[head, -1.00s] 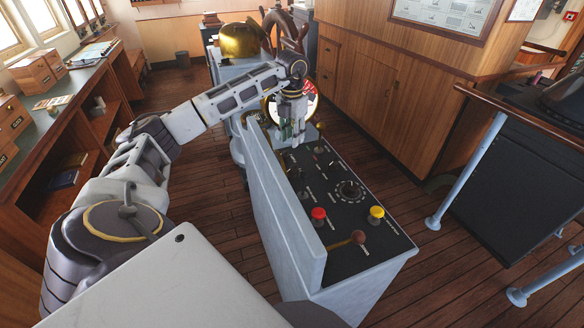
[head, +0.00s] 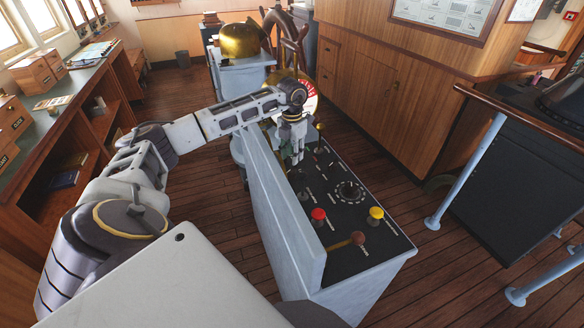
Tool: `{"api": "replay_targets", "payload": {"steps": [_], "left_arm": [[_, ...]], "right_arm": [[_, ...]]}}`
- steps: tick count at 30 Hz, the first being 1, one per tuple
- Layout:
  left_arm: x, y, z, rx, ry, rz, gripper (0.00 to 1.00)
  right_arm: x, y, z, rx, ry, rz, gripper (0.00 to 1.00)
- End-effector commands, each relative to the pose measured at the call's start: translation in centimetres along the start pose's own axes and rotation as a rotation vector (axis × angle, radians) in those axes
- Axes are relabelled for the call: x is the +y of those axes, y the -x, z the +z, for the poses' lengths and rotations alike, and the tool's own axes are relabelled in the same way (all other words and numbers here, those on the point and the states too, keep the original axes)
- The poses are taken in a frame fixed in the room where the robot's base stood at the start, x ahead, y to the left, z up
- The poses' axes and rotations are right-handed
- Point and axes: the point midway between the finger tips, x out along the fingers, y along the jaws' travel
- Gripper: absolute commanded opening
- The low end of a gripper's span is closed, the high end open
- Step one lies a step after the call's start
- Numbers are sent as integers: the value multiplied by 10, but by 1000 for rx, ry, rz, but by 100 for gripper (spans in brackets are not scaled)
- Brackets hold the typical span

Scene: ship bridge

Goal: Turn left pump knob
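The control console (head: 352,252) stands in front of me with a dark top panel. On the panel are a round dial (head: 349,191), a red button (head: 318,214), a yellow button (head: 376,213), a brown-knobbed lever (head: 357,238) and several small dark knobs. Which of them is the left pump knob I cannot tell; the labels are too small to read. My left gripper (head: 294,157) points down over the far-left part of the panel, close to small knobs there. Its fingers hide what is directly under them, and whether it touches a knob is unclear. My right gripper is out of view.
The console's raised left wall (head: 284,215) stands beside my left arm. A gauge and a brass binnacle (head: 243,42) with a wooden wheel (head: 288,40) are behind it. A railing (head: 467,170) stands at right, a counter with boxes at left. Wooden floor is open between.

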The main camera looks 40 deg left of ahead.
Motion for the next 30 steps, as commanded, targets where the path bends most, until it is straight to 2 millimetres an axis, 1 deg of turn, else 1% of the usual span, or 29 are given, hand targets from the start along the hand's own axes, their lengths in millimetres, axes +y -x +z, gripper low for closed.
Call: {"api": "replay_targets", "payload": {"steps": [3,9,15,21,29,30], "left_arm": [[0,-16,-1,3,0,-1,33],[0,-42,-1,3,0,0,33],[0,-60,0,2,1,-1,33],[0,-67,0,1,0,0,33],[0,-68,0,0,0,0,33],[0,-68,0,0,0,0,28]], "right_arm": [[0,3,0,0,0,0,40],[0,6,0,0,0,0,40],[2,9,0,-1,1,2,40],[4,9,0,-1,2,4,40],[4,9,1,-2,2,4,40],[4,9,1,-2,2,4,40]]}}
